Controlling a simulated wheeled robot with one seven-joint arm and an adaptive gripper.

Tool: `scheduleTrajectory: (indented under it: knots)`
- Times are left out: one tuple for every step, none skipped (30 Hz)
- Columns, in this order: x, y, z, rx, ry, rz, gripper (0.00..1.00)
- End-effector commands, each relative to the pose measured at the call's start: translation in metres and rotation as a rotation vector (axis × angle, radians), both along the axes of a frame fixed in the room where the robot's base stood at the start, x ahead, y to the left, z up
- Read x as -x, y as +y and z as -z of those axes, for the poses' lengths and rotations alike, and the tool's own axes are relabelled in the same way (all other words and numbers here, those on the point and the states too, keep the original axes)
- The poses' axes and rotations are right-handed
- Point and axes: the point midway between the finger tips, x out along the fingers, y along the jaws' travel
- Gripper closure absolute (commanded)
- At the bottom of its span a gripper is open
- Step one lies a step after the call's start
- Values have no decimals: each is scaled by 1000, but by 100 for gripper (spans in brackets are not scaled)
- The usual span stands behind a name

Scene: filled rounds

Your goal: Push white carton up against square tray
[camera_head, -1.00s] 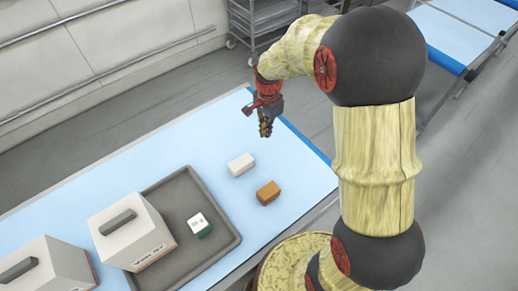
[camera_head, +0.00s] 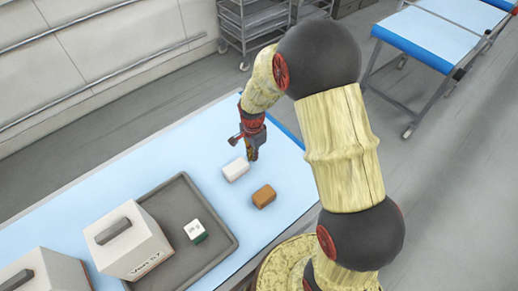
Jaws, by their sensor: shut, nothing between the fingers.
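The white carton (camera_head: 236,169) lies on the light blue table top, to the upper right of the dark grey square tray (camera_head: 222,226). A strip of bare table separates the carton from the tray's rim. My gripper (camera_head: 252,157) is shut and empty, pointing down just beyond the carton's right end, on the side away from the tray. Whether the fingertips touch the carton cannot be told from this view.
A brown block (camera_head: 264,196) lies on the table just below and right of the carton. A white and green box (camera_head: 195,231) and a large white box with a grey handle (camera_head: 128,241) stand on the tray. Another handled box (camera_head: 45,271) is at lower left.

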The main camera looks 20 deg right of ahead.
Motion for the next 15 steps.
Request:
scheduleTrajectory:
  knots:
    - [1,3,0,0,0,-1,100]
    - [2,5,0,0,0,0,100]
    - [2,6,0,0,0,0,100]
    - [2,7,0,0,0,1,100]
    - [3,8,0,0,0,1,100]
    - [3,8,0,0,0,1,100]
    - [3,8,0,0,0,1,100]
    - [3,8,0,0,0,1,100]
    - [3,8,0,0,0,1,100]
    - [3,8,0,0,0,1,100]
    - [3,8,0,0,0,1,100]
    - [3,8,0,0,0,1,100]
    - [3,8,0,0,0,1,100]
    - [3,8,0,0,0,1,100]
    - [3,9,0,0,0,1,100]
